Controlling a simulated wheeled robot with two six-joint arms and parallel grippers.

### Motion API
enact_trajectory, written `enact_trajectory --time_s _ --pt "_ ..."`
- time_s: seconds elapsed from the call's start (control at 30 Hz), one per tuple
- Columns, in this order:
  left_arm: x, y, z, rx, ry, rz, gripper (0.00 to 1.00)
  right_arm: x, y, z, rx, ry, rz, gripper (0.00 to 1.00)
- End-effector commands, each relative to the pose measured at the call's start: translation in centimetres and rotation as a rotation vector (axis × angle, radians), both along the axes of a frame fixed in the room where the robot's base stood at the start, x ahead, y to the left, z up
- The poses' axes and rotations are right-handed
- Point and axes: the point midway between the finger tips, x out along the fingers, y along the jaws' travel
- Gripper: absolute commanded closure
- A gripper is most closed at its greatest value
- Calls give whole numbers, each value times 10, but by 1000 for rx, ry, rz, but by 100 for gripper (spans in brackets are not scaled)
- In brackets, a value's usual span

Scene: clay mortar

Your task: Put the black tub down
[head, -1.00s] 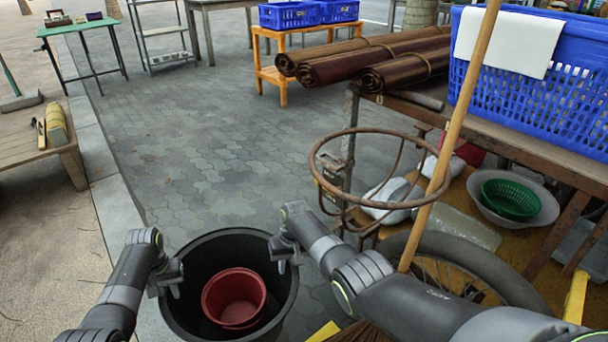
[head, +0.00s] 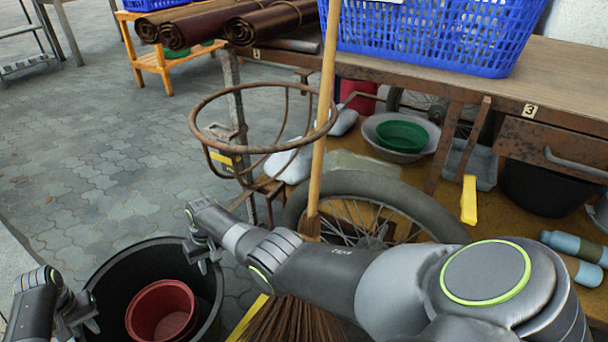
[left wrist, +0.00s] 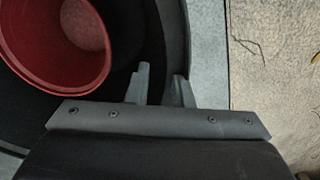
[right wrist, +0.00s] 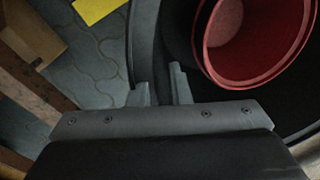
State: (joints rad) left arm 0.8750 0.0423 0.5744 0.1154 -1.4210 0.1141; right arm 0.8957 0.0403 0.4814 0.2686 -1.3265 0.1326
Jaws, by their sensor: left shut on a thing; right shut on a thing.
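The black tub (head: 128,258) is at the lower left of the head view, with a red bucket (head: 160,312) inside it. My left gripper (head: 88,318) is shut on the tub's left rim. My right gripper (head: 205,258) is shut on its right rim. In the left wrist view, the fingers (left wrist: 158,88) straddle the black wall, with the red bucket (left wrist: 50,50) to the left. In the right wrist view, the fingers (right wrist: 160,88) straddle the wall, with the red bucket (right wrist: 255,40) to the right. The tub's underside is hidden, so I cannot tell whether it touches the ground.
A rusty ring stand (head: 265,148), a wooden pole (head: 325,100), a broom head (head: 290,322) and a wheel (head: 400,205) stand close to the right. A workbench (head: 560,85) holds a blue crate (head: 430,35). Grey paving (head: 90,150) lies clear beyond the tub.

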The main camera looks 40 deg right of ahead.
Motion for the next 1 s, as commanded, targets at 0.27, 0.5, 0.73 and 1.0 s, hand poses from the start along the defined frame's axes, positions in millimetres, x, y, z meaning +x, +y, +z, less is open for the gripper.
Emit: enact_trajectory --time_s 0.27,0.5,0.73,1.0 --pt "0 -1 -5 0 1 -1 100 2 2 -3 4 -4 1 100" --pt "0 -1 -15 0 1 -1 100 2 2 -13 4 -4 1 100" --pt "0 -1 -26 0 1 -1 100 2 2 -24 4 -4 1 100" --pt "0 -1 -39 0 1 -1 100 2 2 -36 4 -4 1 100"
